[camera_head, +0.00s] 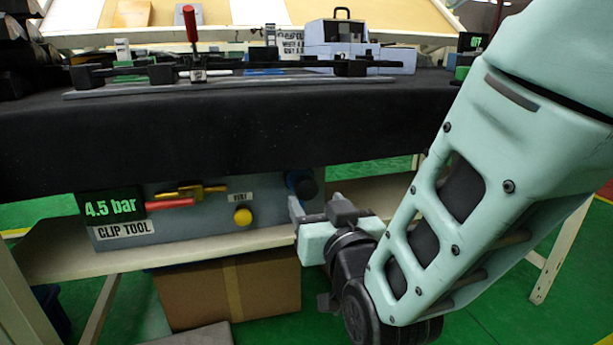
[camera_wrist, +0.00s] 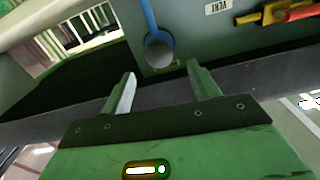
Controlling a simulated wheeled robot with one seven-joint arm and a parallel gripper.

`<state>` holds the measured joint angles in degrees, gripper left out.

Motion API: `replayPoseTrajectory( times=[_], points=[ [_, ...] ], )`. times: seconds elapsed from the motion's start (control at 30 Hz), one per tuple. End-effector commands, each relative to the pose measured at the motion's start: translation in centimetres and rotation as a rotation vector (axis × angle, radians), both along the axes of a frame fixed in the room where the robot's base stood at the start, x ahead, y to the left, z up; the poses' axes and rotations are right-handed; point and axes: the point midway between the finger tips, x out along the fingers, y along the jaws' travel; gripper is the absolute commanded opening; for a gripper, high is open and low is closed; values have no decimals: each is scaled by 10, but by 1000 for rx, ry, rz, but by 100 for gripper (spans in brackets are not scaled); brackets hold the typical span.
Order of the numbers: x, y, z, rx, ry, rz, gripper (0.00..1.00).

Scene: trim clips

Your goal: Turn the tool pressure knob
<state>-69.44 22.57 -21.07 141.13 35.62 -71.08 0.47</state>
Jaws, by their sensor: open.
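The pressure knob (camera_head: 308,188) is a dark round knob with a blue ring behind it, at the right end of the grey clip tool panel (camera_head: 185,224). In the wrist view, the knob (camera_wrist: 159,54) shows as a grey round face in a blue ring with a blue strip running up. My gripper (camera_head: 318,210) is just below and in front of it. In the wrist view, the open fingers (camera_wrist: 162,76) point toward the knob, one on either side of its line. The fingers look apart from the knob. A green display (camera_head: 110,207) reads 4.5 bar.
A yellow button (camera_head: 243,217) sits under the VENT label, left of the knob. A red handle (camera_head: 170,204) and a yellow valve (camera_head: 190,191) are further left. The black-covered bench top (camera_head: 200,130) overhangs the panel. A cardboard box (camera_head: 230,290) stands below the shelf.

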Motion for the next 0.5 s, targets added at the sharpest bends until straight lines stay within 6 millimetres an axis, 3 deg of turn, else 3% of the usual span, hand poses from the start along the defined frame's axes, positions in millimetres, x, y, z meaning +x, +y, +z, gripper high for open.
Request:
replayPoseTrajectory(
  times=[0.2, 0.5],
  points=[
    [40, 11, -5, -2, -1, -2, 60],
    [64, 18, -3, -3, 0, -1, 60]
  ],
)
